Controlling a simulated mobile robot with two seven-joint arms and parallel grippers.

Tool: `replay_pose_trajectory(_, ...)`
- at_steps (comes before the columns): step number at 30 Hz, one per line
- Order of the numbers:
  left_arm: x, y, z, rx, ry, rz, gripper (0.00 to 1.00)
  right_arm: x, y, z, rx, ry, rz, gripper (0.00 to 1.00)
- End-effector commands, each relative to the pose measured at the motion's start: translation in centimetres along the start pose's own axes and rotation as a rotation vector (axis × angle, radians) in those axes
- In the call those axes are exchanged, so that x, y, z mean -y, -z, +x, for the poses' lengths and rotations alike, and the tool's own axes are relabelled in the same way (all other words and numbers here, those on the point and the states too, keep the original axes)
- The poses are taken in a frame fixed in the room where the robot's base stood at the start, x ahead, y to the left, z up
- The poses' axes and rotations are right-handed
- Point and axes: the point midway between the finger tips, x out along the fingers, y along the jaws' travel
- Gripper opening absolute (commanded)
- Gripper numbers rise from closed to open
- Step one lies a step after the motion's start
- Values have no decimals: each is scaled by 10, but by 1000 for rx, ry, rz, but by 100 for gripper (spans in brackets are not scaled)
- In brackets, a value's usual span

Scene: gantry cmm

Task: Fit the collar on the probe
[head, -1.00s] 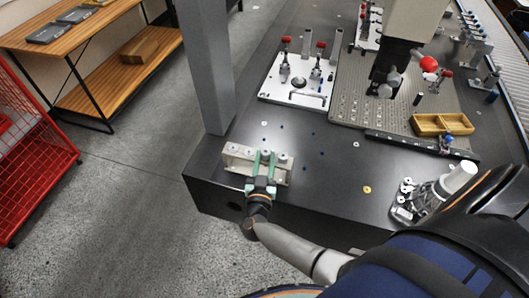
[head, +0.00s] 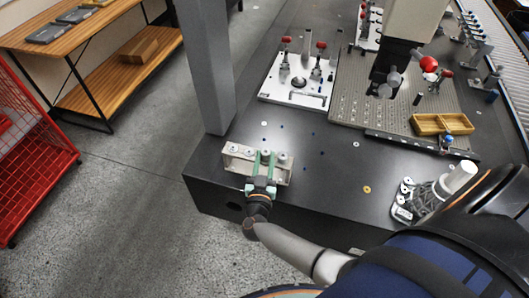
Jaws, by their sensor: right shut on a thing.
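My right gripper (head: 264,163), with pale green fingers, is at a light metal rack (head: 240,164) on the table's near left corner. It is shut on a small pale round piece in the rack, which looks like the collar; the fingers hide most of it. Other pale round pieces (head: 233,149) sit along the rack beside the fingers. The probe assembly (head: 384,78) hangs as a dark head under the pale column (head: 416,20), far up and right of the gripper. Its lower tip is hard to make out. My left gripper is not in view.
A grey post (head: 206,70) rises close behind the rack. A white fixture plate (head: 299,80) with red-tipped clamps, a perforated plate (head: 358,112) and a wooden tray (head: 443,124) lie farther back. A white-topped stand (head: 428,196) is at right. The dark table (head: 330,190) is mostly clear between.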

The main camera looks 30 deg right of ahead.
Motion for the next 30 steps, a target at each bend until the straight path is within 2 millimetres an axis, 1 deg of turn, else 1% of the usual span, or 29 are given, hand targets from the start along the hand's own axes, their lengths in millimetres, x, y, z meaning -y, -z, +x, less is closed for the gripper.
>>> replay_pose_trajectory(17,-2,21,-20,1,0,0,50,0,28,0,0,0,0,0)
replay_pose_trajectory(20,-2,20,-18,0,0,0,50,0,30,0,1,0,2,0)
replay_pose_trajectory(30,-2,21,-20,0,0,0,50,0,47,0,1,0,2,0)
